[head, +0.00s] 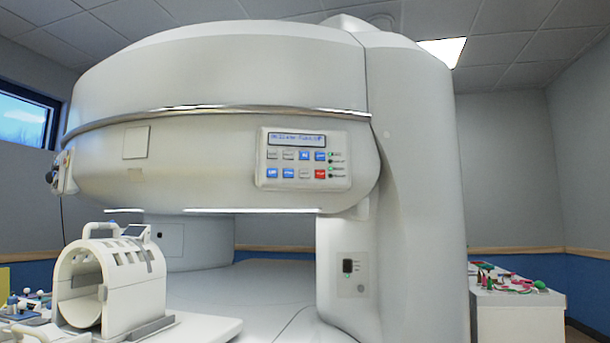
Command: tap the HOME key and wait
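The control panel (261,165) is on the front of the large white open magnet (220,80), facing me. It has a lit display (297,138) with text too small to read surely. Below are two rows of keys: grey ones, several blue ones (288,173) and a red one (320,174). The key labels are too small to read, so I cannot tell which is HOME. My gripper is not in view, and nothing covers the panel.
A white cylindrical coil (125,275) stands on the patient table (200,329) at lower left. The magnet's thick column (415,190) rises right of the panel. A white cabinet (515,315) with small coloured items stands at far right. The space before the panel looks clear.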

